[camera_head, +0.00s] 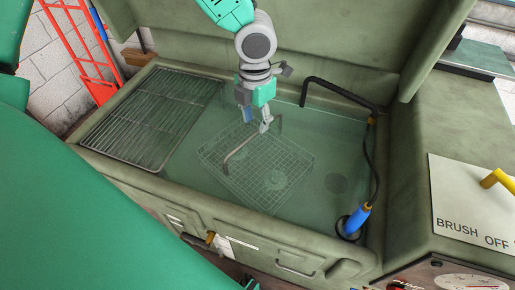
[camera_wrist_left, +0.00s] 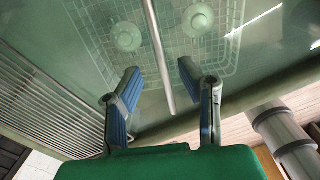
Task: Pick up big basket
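The big basket (camera_head: 290,172) is a wire mesh basket under the greenish liquid of the washer tank. Its grey bar handle (camera_head: 238,155) rises out of it. Round parts lie inside the basket. My left gripper (camera_head: 257,121) points down above the basket, close to the handle. In the left wrist view, the gripper (camera_wrist_left: 159,68) is open. The handle (camera_wrist_left: 158,50) runs between the fingertips in the picture; I cannot tell how far beyond them it lies. The basket mesh (camera_wrist_left: 225,50) shows behind. My right gripper is not in view.
A wire rack (camera_head: 155,115) fills the tank's left side. A black hose (camera_head: 335,90) and a blue-handled brush (camera_head: 355,220) are at the right. The raised lid (camera_head: 330,45) stands behind my left arm. The tank's front wall (camera_head: 200,205) borders the basket.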

